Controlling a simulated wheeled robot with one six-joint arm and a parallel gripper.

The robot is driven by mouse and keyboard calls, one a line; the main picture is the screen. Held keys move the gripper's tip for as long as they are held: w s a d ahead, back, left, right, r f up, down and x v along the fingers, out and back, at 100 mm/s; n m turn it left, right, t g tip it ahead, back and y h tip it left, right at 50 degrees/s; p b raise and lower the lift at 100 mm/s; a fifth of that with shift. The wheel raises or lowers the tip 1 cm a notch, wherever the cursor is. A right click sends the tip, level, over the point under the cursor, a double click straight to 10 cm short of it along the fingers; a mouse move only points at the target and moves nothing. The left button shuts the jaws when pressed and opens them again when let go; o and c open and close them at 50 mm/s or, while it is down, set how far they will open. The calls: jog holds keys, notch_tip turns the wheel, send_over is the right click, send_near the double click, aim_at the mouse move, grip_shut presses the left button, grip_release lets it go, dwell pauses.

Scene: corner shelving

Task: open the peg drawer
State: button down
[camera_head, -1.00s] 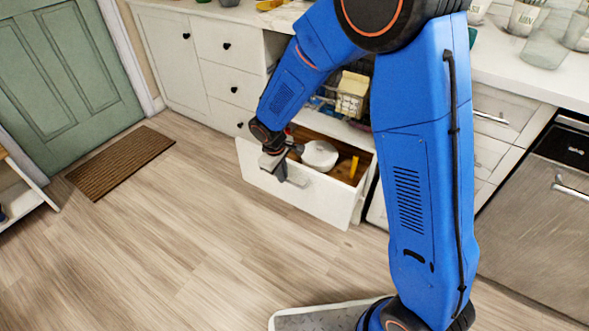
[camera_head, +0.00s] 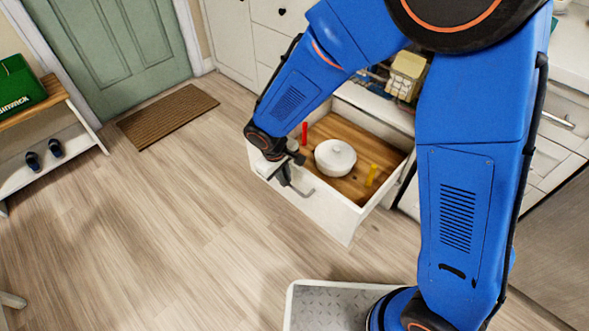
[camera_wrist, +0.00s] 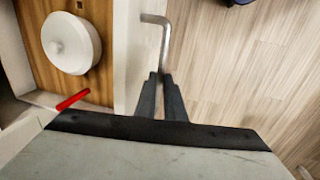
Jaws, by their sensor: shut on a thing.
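The peg drawer (camera_head: 335,217) is a white drawer with a wooden floor, and it stands well out of the cabinet. Inside it a red peg (camera_head: 304,133) stands near the left side and a yellow peg (camera_head: 371,174) near the right. A round white lidded pot (camera_head: 335,157) sits between them. My gripper (camera_head: 286,180) is at the outer face of the drawer front, shut on the grey bar handle (camera_wrist: 165,40). In the wrist view the fingertips (camera_wrist: 160,78) close around one end of the handle, and the red peg (camera_wrist: 73,99) shows to their left.
An open shelf above the drawer holds a carton-like item (camera_head: 407,75). A brown doormat (camera_head: 168,114) lies before the green door (camera_head: 118,38). A shoe bench (camera_head: 55,145) with a green crate (camera_head: 20,84) stands at left. The wooden floor before the drawer is clear.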

jog(key=shift+s+a, duration=1)
jog(key=shift+s, duration=0.15)
jog(key=c, duration=1.8)
grip_release()
jog(key=shift+c, duration=0.2)
jog(key=shift+r, duration=0.1)
notch_tip(320, 180, up, 17)
jog(key=s+a, duration=0.2)
jog(key=shift+s, duration=0.35)
